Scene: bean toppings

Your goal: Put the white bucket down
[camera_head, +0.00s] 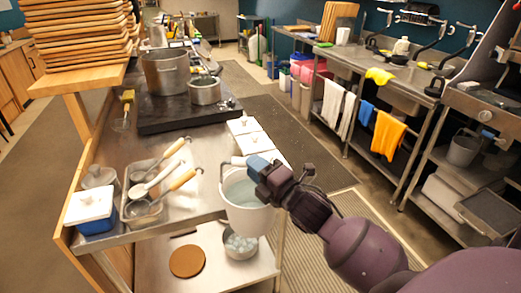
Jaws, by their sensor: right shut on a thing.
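The white bucket (246,214) is near the middle of the head view, upright, with a pale bluish inside. It hangs beside the right edge of the steel counter (170,223), over or in front of the lower shelf. My right gripper (256,166) is shut on the bucket's upper rim or handle. The fingers cover that part, so the exact grip is hidden. Whether the bucket touches anything beneath cannot be told. My left gripper is not in view.
A tray (128,207) with ladles stands on the counter beside a blue container with a white lid (90,209). White-lidded containers (258,147) stand behind the bucket. A steel bowl (241,247) and brown disc (187,261) are on the lower shelf. Pots (165,72) stand on a dark stove.

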